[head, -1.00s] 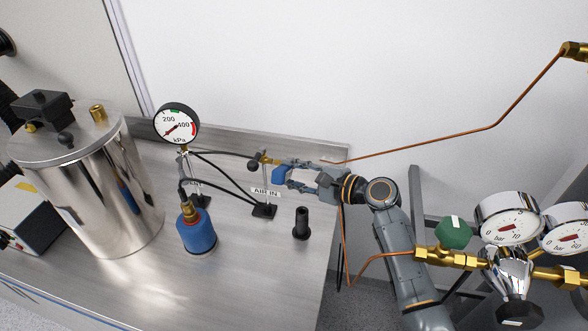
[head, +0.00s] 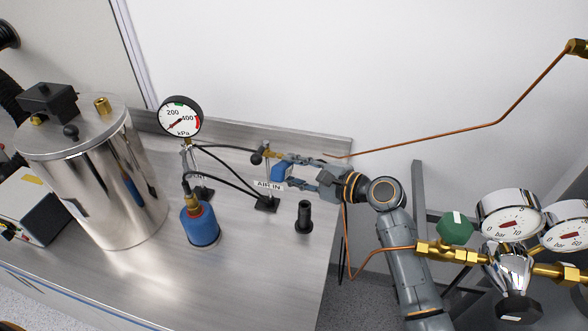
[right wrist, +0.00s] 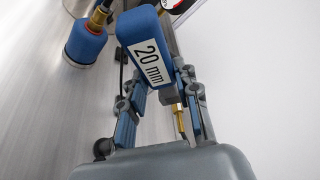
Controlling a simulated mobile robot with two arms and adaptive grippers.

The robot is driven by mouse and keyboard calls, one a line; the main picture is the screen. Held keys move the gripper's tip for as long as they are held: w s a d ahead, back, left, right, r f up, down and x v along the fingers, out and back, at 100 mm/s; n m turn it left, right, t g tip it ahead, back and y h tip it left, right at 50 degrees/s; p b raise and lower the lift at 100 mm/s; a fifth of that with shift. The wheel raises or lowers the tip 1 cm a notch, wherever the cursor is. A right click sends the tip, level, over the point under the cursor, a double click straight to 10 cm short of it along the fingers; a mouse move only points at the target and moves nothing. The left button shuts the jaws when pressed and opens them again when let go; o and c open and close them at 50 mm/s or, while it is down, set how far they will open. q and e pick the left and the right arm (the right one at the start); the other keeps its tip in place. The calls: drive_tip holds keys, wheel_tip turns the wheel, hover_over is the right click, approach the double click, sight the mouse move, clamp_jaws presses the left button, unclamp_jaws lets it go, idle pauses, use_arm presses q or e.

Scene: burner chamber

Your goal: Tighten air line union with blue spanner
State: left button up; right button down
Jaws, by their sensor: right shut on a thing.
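The blue spanner (head: 284,172) is in my right gripper (head: 296,174), which is shut on it. In the right wrist view the spanner (right wrist: 148,52) shows its "20 mm" label between the gripper's fingers (right wrist: 160,105). The brass air line union (head: 272,155) is on top of the AIR IN stand, just beyond the fingertips. A brass fitting (right wrist: 180,122) also shows beside the right finger in the wrist view. The spanner's jaw is largely hidden, so I cannot tell whether it sits around the union. My left gripper is not in view.
A kPa gauge (head: 181,117), a blue cylinder (head: 200,226) and a large steel vessel (head: 95,175) stand to the left. A black upright cylinder (head: 304,217) stands below my gripper. A copper pipe (head: 440,136) runs along the wall. Gauges (head: 510,215) stand at right.

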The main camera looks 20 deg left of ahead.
drive_tip(key=shift+d+r, duration=0.1)
drive_tip(key=shift+d, duration=2.4)
drive_tip(key=f+n+b, duration=0.1)
drive_tip(key=b, duration=0.2)
drive_tip(key=s+f+n+t+b, duration=0.1)
drive_tip(key=f+b, duration=0.1)
drive_tip(key=b, duration=0.2)
drive_tip(key=f+n+y+b, duration=0.1)
drive_tip(key=f+b, duration=0.1)
drive_tip(key=b, duration=0.1)
drive_tip(key=shift+s+n, duration=0.3)
drive_tip(key=shift+s, duration=0.1)
